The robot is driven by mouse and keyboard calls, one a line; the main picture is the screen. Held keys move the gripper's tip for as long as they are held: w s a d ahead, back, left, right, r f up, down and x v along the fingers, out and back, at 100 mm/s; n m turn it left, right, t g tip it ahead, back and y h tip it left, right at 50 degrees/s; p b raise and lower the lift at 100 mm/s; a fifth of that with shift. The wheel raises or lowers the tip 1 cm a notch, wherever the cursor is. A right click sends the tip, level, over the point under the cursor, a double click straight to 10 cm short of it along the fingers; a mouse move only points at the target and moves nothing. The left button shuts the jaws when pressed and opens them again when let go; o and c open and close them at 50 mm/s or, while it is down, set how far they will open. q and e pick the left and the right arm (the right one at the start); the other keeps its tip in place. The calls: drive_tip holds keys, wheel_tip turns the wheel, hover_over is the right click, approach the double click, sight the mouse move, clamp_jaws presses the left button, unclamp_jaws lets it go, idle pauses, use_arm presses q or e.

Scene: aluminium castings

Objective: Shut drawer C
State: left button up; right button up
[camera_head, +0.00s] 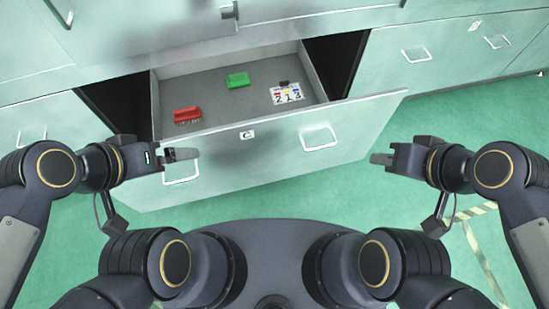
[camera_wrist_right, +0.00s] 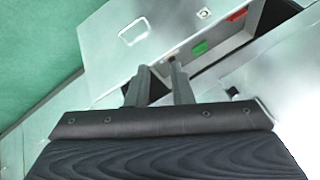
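Drawer C (camera_head: 235,165) stands pulled well out of the cabinet, with a "C" label and two handles, the right one (camera_head: 319,138) clear of my grippers. Inside lie a red block-like thing (camera_head: 187,115), a green one (camera_head: 237,80) and a number card (camera_head: 287,94). My left gripper (camera_head: 190,154) is in front of the drawer front, overlapping its left handle (camera_head: 181,174) in the picture; contact cannot be told. My right gripper (camera_head: 378,159) is right of the drawer front, apart from the handle. In the right wrist view its fingers (camera_wrist_right: 159,70) are apart and empty, with the drawer (camera_wrist_right: 120,58) beyond.
Closed drawers with handles flank the open one, such as the right handle (camera_head: 416,54). Dark gaps (camera_head: 335,62) show beside the drawer box. Green floor (camera_head: 440,115) is free at the right, with striped tape (camera_head: 475,212) there.

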drive_tip(key=w+d+f+n+h+b, duration=0.1)
drive_tip(key=w+f+n+b, duration=0.1)
drive_tip(key=w+f+b, duration=0.1)
drive_tip(key=w+d+f+n+t+h+b, duration=0.1)
drive_tip(key=w+f+n+b, duration=0.1)
drive_tip(key=w+f+b, duration=0.1)
drive_tip(key=w+d+f+n+t+h+b, duration=0.1)
drive_tip(key=w+d+f+n+b, duration=0.1)
drive_tip(key=f, duration=0.4)
drive_tip(key=shift+w+f+n+b, duration=0.15)
drive_tip(key=shift+w+n+b, duration=0.35)
drive_tip(key=shift+b, duration=0.8)
clamp_jaws()
drive_tip(key=n+t+y+b, duration=0.1)
drive_tip(key=n+y+b, duration=1.3)
drive_tip(key=n+b, duration=0.8)
approach(254, 130)
drive_tip(key=a+n, duration=0.1)
drive_tip(key=w+a, duration=0.1)
drive_tip(key=a, duration=0.1)
drive_tip(key=a+n, duration=0.1)
drive_tip(key=shift+w+a+f+n+y, duration=0.3)
drive_tip(key=shift+w+y, duration=0.1)
drive_tip(key=shift+w+a, duration=0.15)
drive_tip(key=shift+w, duration=0.4)
